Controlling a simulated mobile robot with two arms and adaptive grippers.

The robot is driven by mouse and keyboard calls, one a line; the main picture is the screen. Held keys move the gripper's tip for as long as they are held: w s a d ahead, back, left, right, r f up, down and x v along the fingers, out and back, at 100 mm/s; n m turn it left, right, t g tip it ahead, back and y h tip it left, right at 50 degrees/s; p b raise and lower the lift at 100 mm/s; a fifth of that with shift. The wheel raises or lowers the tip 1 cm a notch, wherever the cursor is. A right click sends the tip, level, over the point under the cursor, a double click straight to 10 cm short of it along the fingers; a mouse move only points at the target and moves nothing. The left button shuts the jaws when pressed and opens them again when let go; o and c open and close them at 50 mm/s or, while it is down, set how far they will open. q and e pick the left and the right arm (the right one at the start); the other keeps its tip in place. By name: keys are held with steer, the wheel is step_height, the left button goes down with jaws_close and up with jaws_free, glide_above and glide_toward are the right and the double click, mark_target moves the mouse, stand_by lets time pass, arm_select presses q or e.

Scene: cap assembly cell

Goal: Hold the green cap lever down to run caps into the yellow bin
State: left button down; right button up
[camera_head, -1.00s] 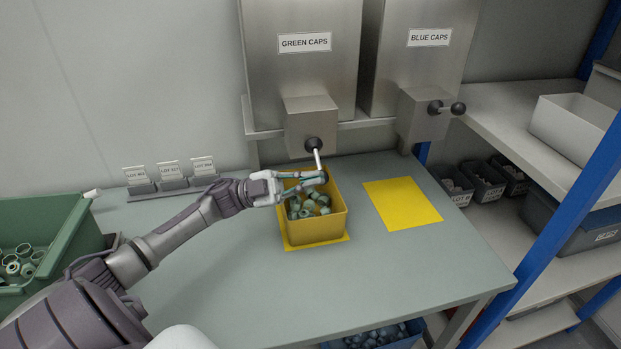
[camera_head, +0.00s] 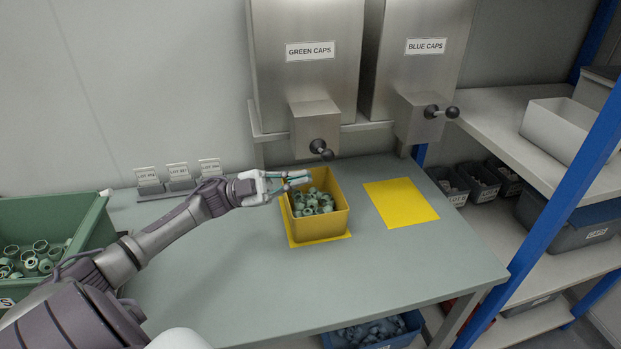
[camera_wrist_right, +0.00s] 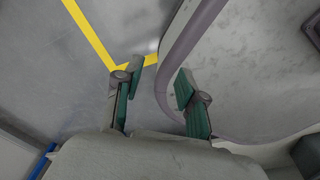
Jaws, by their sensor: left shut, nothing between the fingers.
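The green cap lever (camera_head: 321,150) sticks out from the front of the steel hopper labelled GREEN CAPS (camera_head: 308,50), its dark knob pointing out toward me. The yellow bin (camera_head: 322,226) stands below it on a yellow mat and holds many green caps (camera_head: 312,202). My left gripper (camera_head: 303,180) is shut and empty, over the bin's back left rim, below and left of the lever knob and apart from it. My right gripper (camera_wrist_right: 160,76) shows in the right wrist view, its fingers apart with nothing between them.
A BLUE CAPS hopper (camera_head: 428,47) with its own lever stands to the right, above an empty yellow mat (camera_head: 401,200). A green crate with caps (camera_head: 90,225) is at the left. Lot cards (camera_head: 178,172) stand by the wall. The front tabletop is clear.

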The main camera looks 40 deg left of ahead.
arm_select(q)
steer(key=w+b+v, duration=0.1)
steer(key=v, duration=0.5)
steer(key=shift+a+f, duration=0.45)
steer(key=shift+f, duration=0.1)
arm_select(e)
steer(key=shift+w+f, duration=0.2)
steer(key=shift+f, duration=0.3)
steer(key=shift+w+f, duration=0.2)
steer(key=shift+f, duration=0.25)
arm_select(q)
steer(key=shift+s, duration=0.1)
